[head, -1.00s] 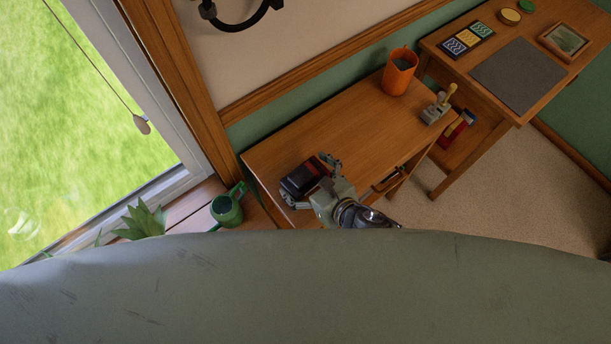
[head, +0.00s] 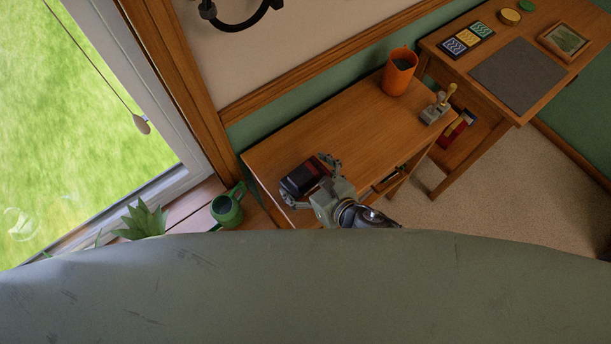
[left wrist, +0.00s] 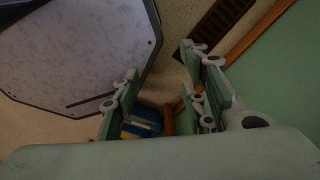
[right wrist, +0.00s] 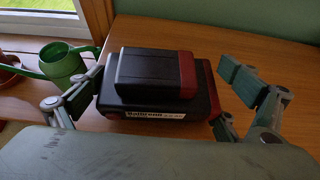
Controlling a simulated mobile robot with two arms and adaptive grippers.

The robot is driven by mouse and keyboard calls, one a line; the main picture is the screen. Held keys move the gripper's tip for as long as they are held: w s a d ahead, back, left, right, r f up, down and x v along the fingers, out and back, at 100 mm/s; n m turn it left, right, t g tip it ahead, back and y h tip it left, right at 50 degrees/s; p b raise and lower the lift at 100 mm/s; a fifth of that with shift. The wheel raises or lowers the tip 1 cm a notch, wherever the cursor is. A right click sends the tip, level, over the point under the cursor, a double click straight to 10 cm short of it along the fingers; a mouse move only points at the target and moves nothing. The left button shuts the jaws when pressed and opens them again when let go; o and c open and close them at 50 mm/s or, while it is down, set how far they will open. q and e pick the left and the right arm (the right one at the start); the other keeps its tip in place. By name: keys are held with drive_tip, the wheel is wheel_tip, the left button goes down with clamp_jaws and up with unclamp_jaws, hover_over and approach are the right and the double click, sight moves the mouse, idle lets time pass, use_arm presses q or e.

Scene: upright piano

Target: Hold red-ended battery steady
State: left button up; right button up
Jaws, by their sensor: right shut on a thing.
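The black battery with a red end (head: 302,177) lies on the wooden bench at its left end. In the right wrist view the battery (right wrist: 155,100) shows its raised black top block, its red right end and a white label on its near side. My right gripper (head: 317,181) is shut on the battery, with one finger at its plain end and one at its red end. My left gripper (left wrist: 165,95) shows only in its own wrist view, open with nothing between its fingers, away from the bench.
A green watering can (head: 228,208) stands left of the bench (head: 340,128). The bench's middle is clear.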

use_arm(q)
clamp_jaws()
idle(0.3)
idle(1.3)
